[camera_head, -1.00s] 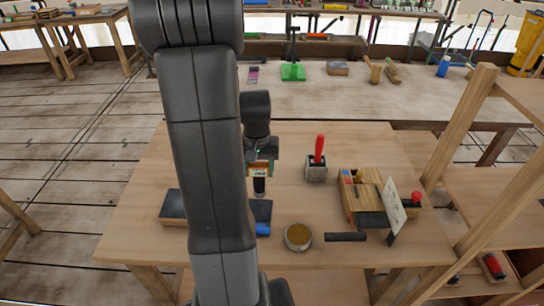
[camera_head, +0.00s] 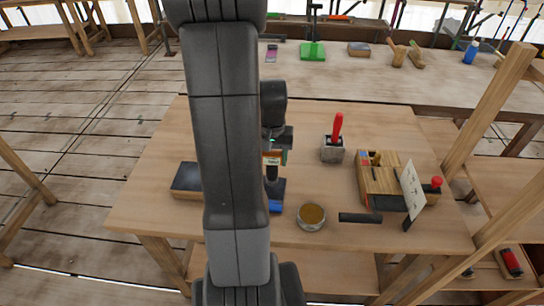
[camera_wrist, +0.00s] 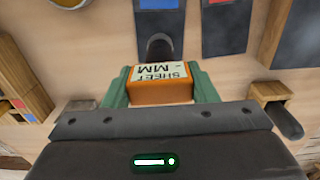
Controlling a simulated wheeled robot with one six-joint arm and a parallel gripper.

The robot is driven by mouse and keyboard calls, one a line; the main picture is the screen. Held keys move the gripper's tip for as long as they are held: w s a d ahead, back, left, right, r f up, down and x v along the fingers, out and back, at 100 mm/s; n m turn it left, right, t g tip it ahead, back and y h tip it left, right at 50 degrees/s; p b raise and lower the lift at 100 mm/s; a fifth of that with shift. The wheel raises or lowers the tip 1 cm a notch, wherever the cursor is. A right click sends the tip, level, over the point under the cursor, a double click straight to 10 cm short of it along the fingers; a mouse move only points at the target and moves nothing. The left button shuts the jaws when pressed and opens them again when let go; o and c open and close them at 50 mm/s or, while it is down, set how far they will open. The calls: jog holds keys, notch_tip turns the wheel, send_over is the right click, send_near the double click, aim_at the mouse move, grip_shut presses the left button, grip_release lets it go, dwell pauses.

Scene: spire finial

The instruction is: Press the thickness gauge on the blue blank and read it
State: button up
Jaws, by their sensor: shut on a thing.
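My gripper (camera_wrist: 160,92) is shut on the thickness gauge (camera_wrist: 160,92), an orange-brown block with a white label reading "SHEET MM" and a dash. It also shows in the head view (camera_head: 272,158), partly behind my arm. The gauge's black round probe (camera_wrist: 160,47) points down at a dark plate (camera_wrist: 160,22) with a blue end (camera_head: 275,207). The probe tip is at or just above the plate's far edge in the head view; contact cannot be told. A second dark plate (camera_wrist: 225,28) lies beside it, hidden by my arm in the head view.
A dark block (camera_head: 186,178) lies at the table's left. Right of the plate are a round tin (camera_head: 311,217), a black bar (camera_head: 360,218), a grey block with a red handle (camera_head: 333,150), and a wooden rack (camera_head: 378,178) with a white card (camera_head: 412,188). A wooden post stands at right.

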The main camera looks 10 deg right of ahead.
aim_at(272, 165)
jog(key=shift+f, duration=0.15)
jog(key=shift+f+b, duration=1.15)
jog(key=shift+f, duration=0.1)
jog(key=shift+f, duration=0.1)
dwell(1.1)
jog(key=shift+r+p, duration=1.9)
jog(key=shift+r, duration=0.7)
jog(key=shift+f, duration=0.15)
jog(key=shift+f+b, duration=1.95)
jog(key=shift+f, duration=0.3)
